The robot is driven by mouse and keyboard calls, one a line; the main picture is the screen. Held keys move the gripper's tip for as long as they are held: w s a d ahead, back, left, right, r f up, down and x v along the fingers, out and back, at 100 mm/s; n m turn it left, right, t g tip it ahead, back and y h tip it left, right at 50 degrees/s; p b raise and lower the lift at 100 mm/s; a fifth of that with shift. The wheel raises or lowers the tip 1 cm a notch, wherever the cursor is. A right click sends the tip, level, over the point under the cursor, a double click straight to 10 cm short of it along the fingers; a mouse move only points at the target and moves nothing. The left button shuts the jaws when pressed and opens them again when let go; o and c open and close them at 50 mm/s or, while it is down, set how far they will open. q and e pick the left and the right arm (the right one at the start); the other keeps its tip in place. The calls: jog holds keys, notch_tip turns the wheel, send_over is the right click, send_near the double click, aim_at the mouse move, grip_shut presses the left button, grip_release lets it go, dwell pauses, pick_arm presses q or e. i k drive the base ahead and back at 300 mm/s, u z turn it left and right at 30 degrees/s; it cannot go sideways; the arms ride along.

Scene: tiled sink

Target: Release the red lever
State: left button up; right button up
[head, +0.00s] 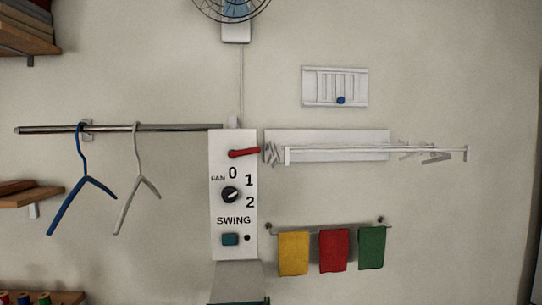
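The red lever (244,153) sits near the top of a white upright control panel (233,207) on the wall. It lies almost level, its rounded end at the left and its other end reaching the panel's right edge, close to the folding drying rack (375,150). The panel also has a black dial (230,195) marked 0, 1, 2 and a teal button (230,239) under the word SWING. Neither of my grippers shows in the head view.
A metal rail (155,128) with a blue hanger (80,185) and a white hanger (136,185) is left of the panel. A white vent with a blue knob (340,100) is above the rack. Yellow, red and green cloths (333,251) hang below. A fan (233,8) is above.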

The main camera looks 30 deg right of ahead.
aim_at(232, 154)
jog(key=z, duration=0.7)
jog(key=i, duration=0.85)
jog(key=u, duration=0.05)
